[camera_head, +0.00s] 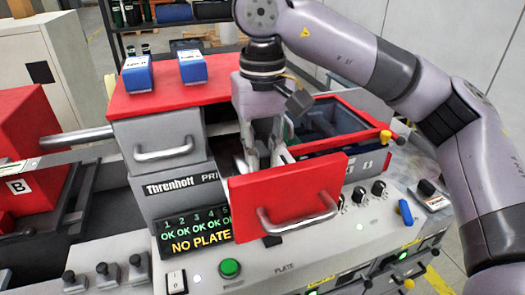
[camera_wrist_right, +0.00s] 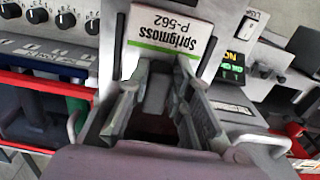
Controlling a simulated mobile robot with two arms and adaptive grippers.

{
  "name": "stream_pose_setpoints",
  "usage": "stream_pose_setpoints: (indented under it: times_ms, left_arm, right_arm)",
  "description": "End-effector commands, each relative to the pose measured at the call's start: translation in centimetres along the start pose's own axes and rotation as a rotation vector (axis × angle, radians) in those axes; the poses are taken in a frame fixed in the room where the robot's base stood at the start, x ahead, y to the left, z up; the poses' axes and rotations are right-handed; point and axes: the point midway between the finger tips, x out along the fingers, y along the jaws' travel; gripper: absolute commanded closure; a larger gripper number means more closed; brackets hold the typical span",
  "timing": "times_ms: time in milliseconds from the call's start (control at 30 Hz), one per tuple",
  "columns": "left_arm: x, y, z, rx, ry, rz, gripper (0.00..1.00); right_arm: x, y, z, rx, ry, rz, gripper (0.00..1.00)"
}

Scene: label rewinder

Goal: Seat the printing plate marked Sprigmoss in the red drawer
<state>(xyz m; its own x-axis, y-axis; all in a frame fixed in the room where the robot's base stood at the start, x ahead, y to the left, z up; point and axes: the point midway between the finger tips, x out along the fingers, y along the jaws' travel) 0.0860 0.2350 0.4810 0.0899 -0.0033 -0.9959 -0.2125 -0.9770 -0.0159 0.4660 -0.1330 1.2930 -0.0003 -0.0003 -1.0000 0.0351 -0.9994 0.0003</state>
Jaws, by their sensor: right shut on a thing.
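The red drawer (camera_head: 290,196) stands pulled out from the front of the grey press, with a metal bar handle on its red front. My right gripper (camera_head: 264,158) points down just behind that front, over the drawer opening. In the right wrist view, the gripper (camera_wrist_right: 158,92) is shut on the printing plate (camera_wrist_right: 172,38), whose white and green label reads Sprigmoss P-562. In the head view the drawer front and fingers mostly hide the plate. I cannot tell whether it touches the drawer floor. My left gripper is not in view.
The press display (camera_head: 197,234) reads NO PLATE under a row of OKs. A green button (camera_head: 229,268), black knobs and a blue lever (camera_head: 405,212) are on the front panel. A red-framed window (camera_head: 340,125) lies right of the gripper. Two blue blocks sit on the red top.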

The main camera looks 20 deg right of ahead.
Motion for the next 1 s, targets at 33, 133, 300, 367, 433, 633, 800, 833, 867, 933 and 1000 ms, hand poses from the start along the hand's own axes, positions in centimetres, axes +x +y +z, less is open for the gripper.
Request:
stream_pose_setpoints:
  times_ms: [33,133,300,367,433,633,800,833,867,933,1000]
  left_arm:
    - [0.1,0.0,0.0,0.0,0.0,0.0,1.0]
    - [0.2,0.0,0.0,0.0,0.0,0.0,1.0]
    - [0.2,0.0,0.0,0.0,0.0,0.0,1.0]
    - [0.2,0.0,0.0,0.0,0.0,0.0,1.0]
    - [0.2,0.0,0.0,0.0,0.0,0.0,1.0]
    - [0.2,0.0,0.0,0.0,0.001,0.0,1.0]
    - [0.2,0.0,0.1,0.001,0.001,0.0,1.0]
    - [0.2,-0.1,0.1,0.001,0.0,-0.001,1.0]
    - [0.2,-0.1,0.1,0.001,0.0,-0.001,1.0]
    - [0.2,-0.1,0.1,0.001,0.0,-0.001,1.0]
    - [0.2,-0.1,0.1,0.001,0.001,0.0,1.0]
  right_arm:
    - [0.1,0.0,0.0,0.0,0.001,0.0,1.0]
    - [0.3,0.0,0.0,0.0,0.001,0.0,1.0]
    - [0.2,0.0,0.0,0.0,0.001,0.0,0.72]
    - [0.2,0.0,0.0,0.0,0.001,0.0,0.68]
    - [0.2,0.0,0.0,0.0,0.001,0.0,0.63]
    - [0.2,0.0,0.0,0.0,0.0,0.0,0.57]
    - [0.3,0.0,0.0,0.0,-0.001,0.001,0.57]
    - [0.2,0.0,0.0,0.0,0.0,0.001,0.57]
    - [0.1,0.0,0.0,0.0,0.0,0.001,0.57]
    - [-0.5,0.0,-0.1,0.001,0.002,0.0,0.57]
    - [-1.6,0.0,-0.1,0.002,0.003,0.0,0.57]
